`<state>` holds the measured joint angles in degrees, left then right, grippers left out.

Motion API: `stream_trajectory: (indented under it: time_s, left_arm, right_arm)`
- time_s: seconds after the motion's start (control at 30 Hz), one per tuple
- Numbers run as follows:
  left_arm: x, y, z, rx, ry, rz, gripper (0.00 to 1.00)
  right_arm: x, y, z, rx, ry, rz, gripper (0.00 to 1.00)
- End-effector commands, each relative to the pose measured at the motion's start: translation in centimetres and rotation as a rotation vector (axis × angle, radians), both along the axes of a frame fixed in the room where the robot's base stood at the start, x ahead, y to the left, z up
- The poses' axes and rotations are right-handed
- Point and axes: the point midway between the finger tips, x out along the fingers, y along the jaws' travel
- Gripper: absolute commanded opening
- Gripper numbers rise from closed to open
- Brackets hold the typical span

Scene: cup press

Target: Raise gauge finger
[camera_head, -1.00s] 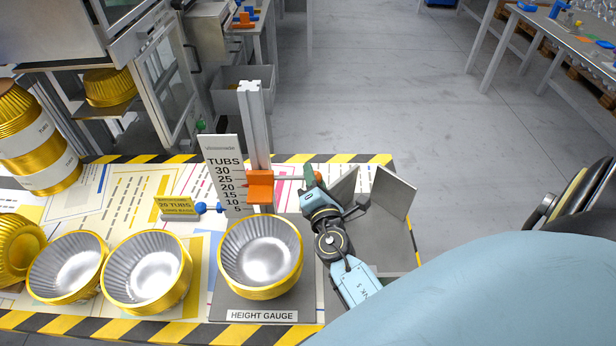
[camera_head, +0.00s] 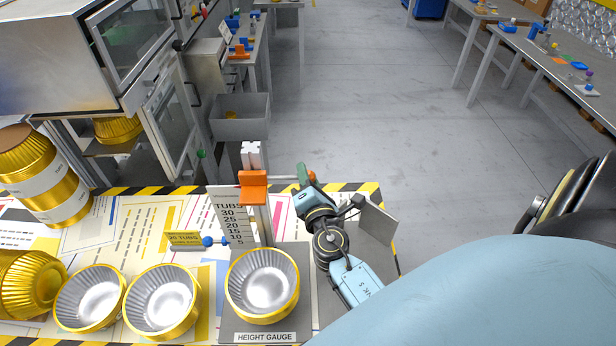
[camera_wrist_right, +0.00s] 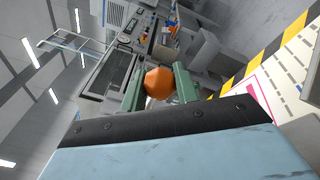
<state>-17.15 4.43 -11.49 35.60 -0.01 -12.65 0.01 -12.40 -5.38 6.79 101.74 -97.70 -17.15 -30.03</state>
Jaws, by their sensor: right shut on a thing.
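The orange gauge finger (camera_head: 253,187) sits high on the grey post of the height gauge, above the printed TUBS scale (camera_head: 229,213). A thin rod runs right from it to an orange knob. My right gripper (camera_head: 306,176) is at that knob, right of the post. In the right wrist view, the orange knob (camera_wrist_right: 159,83) sits between the two green fingers, which are shut on it. A gold tub with a silver inside (camera_head: 263,284) stands upright on the gauge's grey base plate (camera_head: 296,253), below the finger and apart from it. My left gripper is not in view.
Two open gold tubs (camera_head: 161,300) (camera_head: 90,298) and a tipped one (camera_head: 27,284) are left of the gauge. A gold stack (camera_head: 42,178) stands at the back left. A yellow sign (camera_head: 186,240) is beside the scale. Grey plates (camera_head: 376,221) stand at the right.

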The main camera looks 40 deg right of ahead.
Motion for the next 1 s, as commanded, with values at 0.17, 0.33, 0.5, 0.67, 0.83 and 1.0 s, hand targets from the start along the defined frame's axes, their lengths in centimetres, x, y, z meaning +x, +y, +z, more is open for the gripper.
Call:
stream_trajectory:
  time_s: [0.17, 0.33, 0.5, 0.67, 0.83, 1.0]
  left_arm:
    - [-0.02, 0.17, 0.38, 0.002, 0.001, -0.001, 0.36]
    - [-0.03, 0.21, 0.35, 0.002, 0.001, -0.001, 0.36]
    - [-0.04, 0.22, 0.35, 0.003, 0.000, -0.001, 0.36]
    - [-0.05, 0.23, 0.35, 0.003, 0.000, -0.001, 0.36]
    - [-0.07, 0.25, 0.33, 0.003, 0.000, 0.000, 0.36]
    - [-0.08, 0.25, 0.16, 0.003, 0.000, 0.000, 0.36]
  right_arm:
    - [0.02, -0.07, 0.62, -0.003, -0.004, -0.002, 0.00]
    - [0.08, -0.08, 0.73, -0.004, -0.006, -0.001, 0.00]
    - [0.12, -0.09, 0.86, -0.004, -0.010, -0.001, 0.35]
    - [0.08, -0.06, 0.72, -0.003, -0.006, -0.001, 0.50]
    - [0.04, -0.02, 0.55, -0.002, -0.003, 0.000, 0.50]
    - [-0.57, 0.27, 0.32, -0.001, 0.000, 0.000, 0.50]
